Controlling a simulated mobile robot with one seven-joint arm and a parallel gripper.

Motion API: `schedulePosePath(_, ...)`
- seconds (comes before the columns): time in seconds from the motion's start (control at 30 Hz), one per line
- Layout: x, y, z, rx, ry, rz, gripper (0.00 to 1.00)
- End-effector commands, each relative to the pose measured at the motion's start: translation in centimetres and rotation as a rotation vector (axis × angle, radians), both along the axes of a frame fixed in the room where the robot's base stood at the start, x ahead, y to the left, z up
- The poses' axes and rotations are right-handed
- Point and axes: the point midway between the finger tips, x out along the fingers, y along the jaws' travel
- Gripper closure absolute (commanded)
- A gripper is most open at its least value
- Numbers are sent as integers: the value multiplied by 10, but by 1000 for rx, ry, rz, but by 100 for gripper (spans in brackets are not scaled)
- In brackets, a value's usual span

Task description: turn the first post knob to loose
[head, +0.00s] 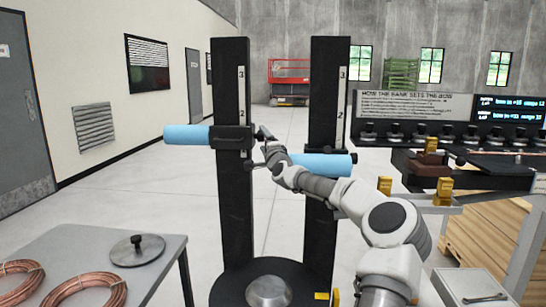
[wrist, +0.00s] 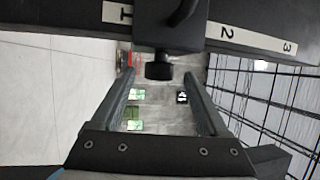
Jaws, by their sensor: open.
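Two upright black posts with number scales stand ahead: the left post (head: 230,75) and the right post (head: 328,70). The left post carries a dark clamp block (head: 233,139) with a blue cylinder (head: 187,135) sticking out to the left. My gripper (head: 265,135) is at the right side of that block, small and partly lost against it. In the wrist view, the post runs across the top, and a dark round knob (wrist: 158,69) sticks out from the block. The knob lies between my open fingertips (wrist: 158,76), with a visible gap on both sides.
A second blue cylinder (head: 322,164) on the right post lies close behind my arm. A grey table (head: 165,280) with copper coils (head: 90,288) and a round lidded disc (head: 137,250) stands at the left front. Benches with equipment fill the right.

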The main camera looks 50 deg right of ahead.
Motion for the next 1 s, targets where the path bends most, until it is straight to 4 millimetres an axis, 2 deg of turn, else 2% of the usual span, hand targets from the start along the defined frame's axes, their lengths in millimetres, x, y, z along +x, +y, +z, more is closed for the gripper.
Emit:
schedulePosePath(0.6, -78, 41, -16, -1, 2, -1, 22)
schedulePosePath(0.8, -89, 48, -19, -1, 0, 0, 22)
schedulePosePath(1.0, -91, 49, -19, -1, 0, 0, 22)
